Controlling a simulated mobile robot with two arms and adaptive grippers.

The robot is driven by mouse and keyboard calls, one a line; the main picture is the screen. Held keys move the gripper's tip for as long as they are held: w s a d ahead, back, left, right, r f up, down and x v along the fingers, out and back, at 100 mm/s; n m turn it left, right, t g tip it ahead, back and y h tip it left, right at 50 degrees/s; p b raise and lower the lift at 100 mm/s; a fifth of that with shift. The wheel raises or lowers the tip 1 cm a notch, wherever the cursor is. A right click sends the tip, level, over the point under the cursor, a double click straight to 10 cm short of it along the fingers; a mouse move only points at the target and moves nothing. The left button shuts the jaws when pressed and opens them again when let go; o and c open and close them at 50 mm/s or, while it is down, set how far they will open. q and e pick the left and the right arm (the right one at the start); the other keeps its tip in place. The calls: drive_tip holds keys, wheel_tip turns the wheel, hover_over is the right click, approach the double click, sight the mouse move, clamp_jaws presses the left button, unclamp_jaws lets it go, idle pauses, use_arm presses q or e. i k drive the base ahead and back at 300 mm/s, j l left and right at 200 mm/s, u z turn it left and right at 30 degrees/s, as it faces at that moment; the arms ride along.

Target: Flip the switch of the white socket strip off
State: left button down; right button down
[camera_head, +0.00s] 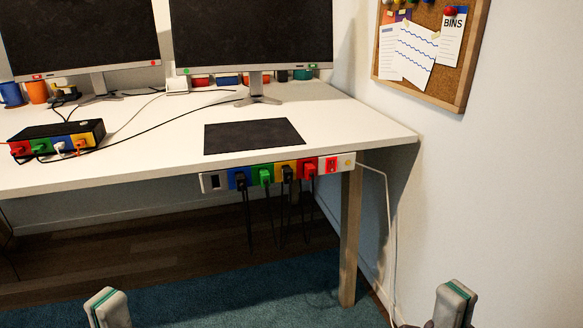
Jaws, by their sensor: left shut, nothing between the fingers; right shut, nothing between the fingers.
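The white socket strip (206,184) is fixed along the front edge of the white desk, with coloured sockets in a row. My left gripper (107,306) is shut and empty at the bottom left, well below the strip. My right gripper (455,304) is shut and empty at the bottom right, also apart from the strip.
A black socket strip (62,130) with plugs lies on the desk (340,125) at the left. A dark mat (252,137) lies near the front edge. Cords hang below the white strip, and a wooden leg (350,240) stands under the desk's right end.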

sight(330, 163)
drive_tip(key=i+j+z, duration=0.1)
drive_tip(key=i, duration=0.35)
drive_tip(key=i+j, duration=0.25)
drive_tip(key=i, duration=0.2)
drive_tip(key=z, duration=0.05)
